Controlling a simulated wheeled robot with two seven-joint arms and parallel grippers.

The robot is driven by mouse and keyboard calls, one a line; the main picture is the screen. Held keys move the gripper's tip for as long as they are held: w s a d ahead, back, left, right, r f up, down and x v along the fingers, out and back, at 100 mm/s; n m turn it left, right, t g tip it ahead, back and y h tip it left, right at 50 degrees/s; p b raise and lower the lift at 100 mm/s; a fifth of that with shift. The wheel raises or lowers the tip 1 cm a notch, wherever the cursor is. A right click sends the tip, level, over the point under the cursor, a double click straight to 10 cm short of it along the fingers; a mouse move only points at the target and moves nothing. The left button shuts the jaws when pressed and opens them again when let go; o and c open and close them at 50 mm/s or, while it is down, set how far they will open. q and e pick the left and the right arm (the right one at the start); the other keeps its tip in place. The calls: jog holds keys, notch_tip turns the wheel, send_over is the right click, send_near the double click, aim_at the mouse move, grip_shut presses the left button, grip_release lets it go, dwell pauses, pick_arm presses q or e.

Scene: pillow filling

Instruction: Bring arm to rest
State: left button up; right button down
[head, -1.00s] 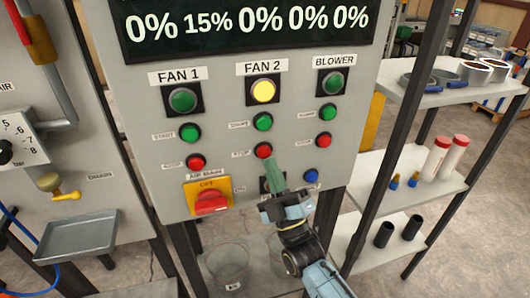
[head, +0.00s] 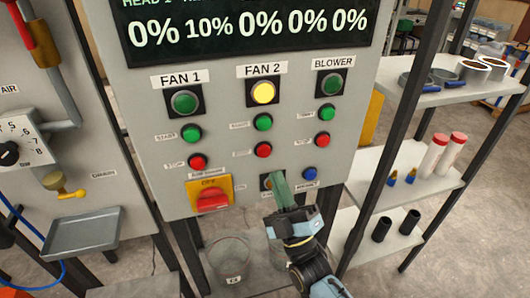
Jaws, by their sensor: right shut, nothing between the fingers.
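My right gripper (head: 279,178), with greenish fingers, is shut and empty. It points up in front of the lower part of the grey control panel (head: 225,130), below the red FAN 2 button (head: 263,149). Its fingers overlap a small dark control under that button and hide part of it. I cannot tell whether the fingertips touch the panel. The yellow FAN 2 lamp (head: 262,93) is lit. The FAN 1 lamp (head: 185,103) and BLOWER lamp (head: 331,84) are dark green. My left gripper is out of view.
A red rotary switch (head: 212,198) on a yellow plate sticks out left of my gripper. A shelf rack (head: 375,172) with bottles and dark cylinders stands at right. A grey tray (head: 84,232) juts out at left. A clear container (head: 231,258) stands below the panel.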

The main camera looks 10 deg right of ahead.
notch_tip(320, 180, down, 22)
jog(key=m+g+h+b, duration=0.1)
jog(key=m+g+h, duration=0.15)
jog(key=g, duration=0.45)
jog(key=s+d+f+m+g+h, duration=0.1)
jog(key=s+d+f+m+g, duration=0.2)
jog(key=f, duration=0.6)
jog(key=s+f+m+g, duration=0.1)
jog(key=s+f+g, duration=0.25)
jog(key=f, duration=0.45)
jog(key=s+d+f+m+g+h+b, duration=0.1)
jog(key=s+d+f+m+g+h, duration=0.25)
jog(key=s+f, duration=1.05)
jog(key=s+d+f+m+g, duration=0.1)
jog(key=s+d+f+g, duration=0.1)
jog(key=s, duration=0.8)
jog(key=s+d+f+m+g+b, duration=0.1)
jog(key=s+f+g, duration=0.4)
jog(key=s, duration=0.5)
jog(key=shift+s+d+m+g, duration=0.3)
jog(key=shift+d+g, duration=0.3)
jog(key=shift+d, duration=0.3)
